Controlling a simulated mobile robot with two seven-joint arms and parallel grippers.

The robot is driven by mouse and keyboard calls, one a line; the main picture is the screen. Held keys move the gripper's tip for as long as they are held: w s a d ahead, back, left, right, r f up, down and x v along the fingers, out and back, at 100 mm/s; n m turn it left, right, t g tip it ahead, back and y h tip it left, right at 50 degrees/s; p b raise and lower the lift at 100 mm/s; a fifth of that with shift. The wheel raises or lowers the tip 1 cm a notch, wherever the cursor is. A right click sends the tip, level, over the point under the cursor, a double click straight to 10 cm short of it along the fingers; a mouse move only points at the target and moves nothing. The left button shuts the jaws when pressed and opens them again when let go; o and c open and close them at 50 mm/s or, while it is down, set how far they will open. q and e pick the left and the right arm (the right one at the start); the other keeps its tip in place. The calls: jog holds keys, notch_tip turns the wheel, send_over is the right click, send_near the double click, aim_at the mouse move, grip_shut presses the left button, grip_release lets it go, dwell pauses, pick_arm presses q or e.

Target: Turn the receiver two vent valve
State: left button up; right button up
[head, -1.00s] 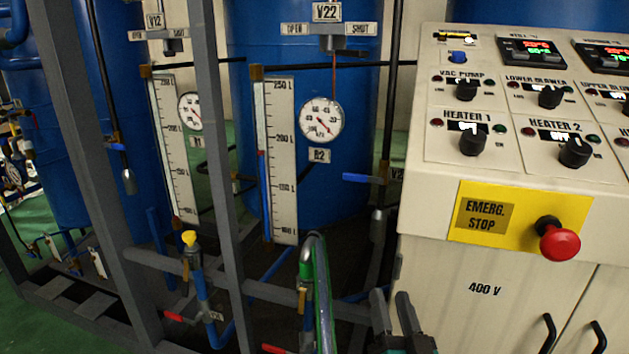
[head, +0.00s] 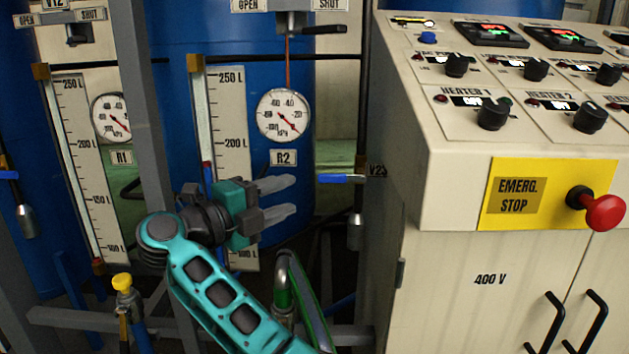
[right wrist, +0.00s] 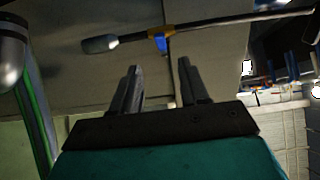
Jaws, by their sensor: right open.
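A valve with a blue lever (head: 335,179) sits on the thin vertical pipe right of receiver R2, by a partly cut label that seems to read V23 (head: 377,170). A grey bulb (head: 355,232) hangs below it. A dark valve lever (head: 323,29) shows at the top, between OPEN and SHUT plates. My right gripper (head: 294,197) is open and empty, left of the blue lever and slightly lower, its fingers pointing right. In the right wrist view, the blue lever (right wrist: 160,43) lies just beyond and between the fingertips (right wrist: 158,64), apparently apart from them. My left gripper is out of view.
The control cabinet (head: 440,270) with a red stop button (head: 605,212) stands to the right. A grey frame post (head: 146,120) rises at left. A hose (head: 300,285) curves up below the gripper. The R2 gauge (head: 283,115) is above it.

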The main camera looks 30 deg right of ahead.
aim_at(328, 179)
jog(key=x, duration=1.2)
jog(key=shift+d, duration=0.1)
jog(key=shift+c, duration=0.3)
grip_shut()
